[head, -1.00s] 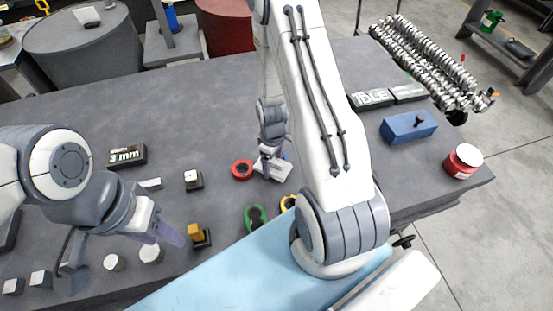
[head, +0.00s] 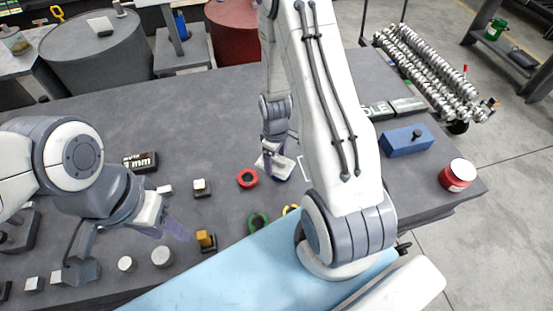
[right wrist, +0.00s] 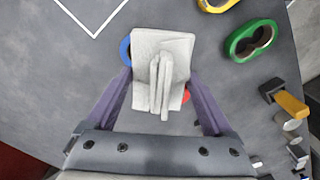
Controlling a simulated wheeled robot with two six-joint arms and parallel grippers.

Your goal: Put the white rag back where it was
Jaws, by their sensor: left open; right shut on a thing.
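The white rag (head: 280,166) is pinched in my right gripper (head: 272,158), near the middle of the dark table. In the right wrist view the rag (right wrist: 147,45) hangs bunched between the purple fingers, with a folded ridge at its centre. It appears to be above the table and partly covers a blue ring (right wrist: 125,50) and a red ring (right wrist: 187,96). A white outline corner is drawn on the table, just right of the rag in the head view (head: 301,170). My left gripper (head: 176,230) is open and empty over the table's left part.
Green and yellow rings (right wrist: 254,40) (right wrist: 215,4) lie near the front edge. Small blocks, knobs and an orange-topped piece (head: 205,239) stand to the left. A blue box (head: 406,140) and red can (head: 457,174) stand at the right. The table's back is mostly clear.

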